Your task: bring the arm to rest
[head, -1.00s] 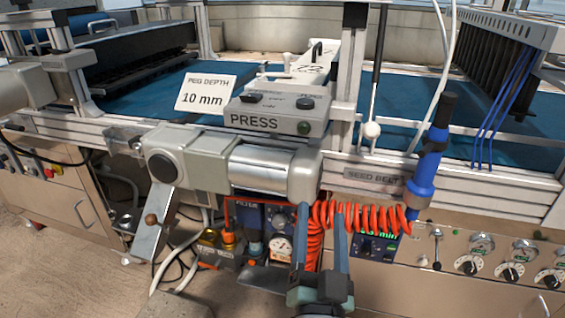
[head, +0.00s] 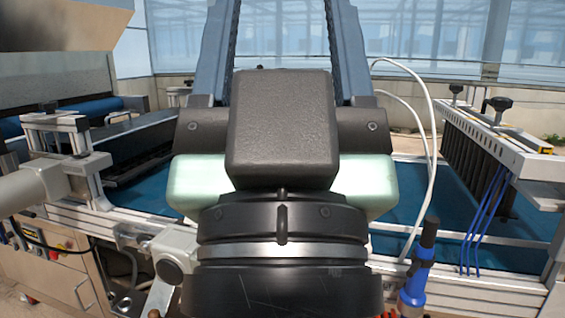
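My gripper (head: 283,22) fills the middle of the head view, close to the camera. Its dark body and wrist are in front, and its two blue-grey fingers point away and up. The fingers stand wide apart with nothing seen between them, so it is open. Their tips are cut off by the top edge. The gripper hides the middle of the machine behind it, including where the press box and the peg depth card stood.
The seeder's blue belt (head: 405,205) shows on both sides. A frame with blue tubes (head: 487,215) stands at right, a blue-handled tool (head: 418,272) at front right. A cabinet with a red button (head: 62,247) is at lower left. Greenhouse glazing (head: 430,35) is behind.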

